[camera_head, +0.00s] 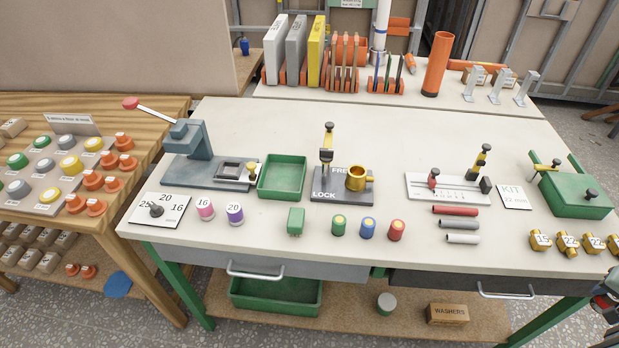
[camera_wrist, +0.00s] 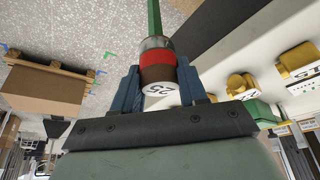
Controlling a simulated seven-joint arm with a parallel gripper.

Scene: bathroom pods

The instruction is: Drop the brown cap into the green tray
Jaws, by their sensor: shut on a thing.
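In the wrist view my gripper (camera_wrist: 158,82) is shut on the brown cap (camera_wrist: 157,74), which sits between the two blue fingers. The cap has a red band, a greyish far end and a white face marked 25. In the head view my gripper (camera_head: 606,304) is partly cut off at the right edge, beside the bench's front right corner; the cap cannot be made out clearly there. The open green tray (camera_head: 262,191) stands on the bench left of centre, far left of my gripper. It looks empty.
Left of the tray is a lever press (camera_head: 188,150); right of it is a lock fixture (camera_head: 343,195) with a brass cup. Brass fittings (camera_head: 567,243) lie near my gripper. Another green bin (camera_head: 275,304) sits below.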

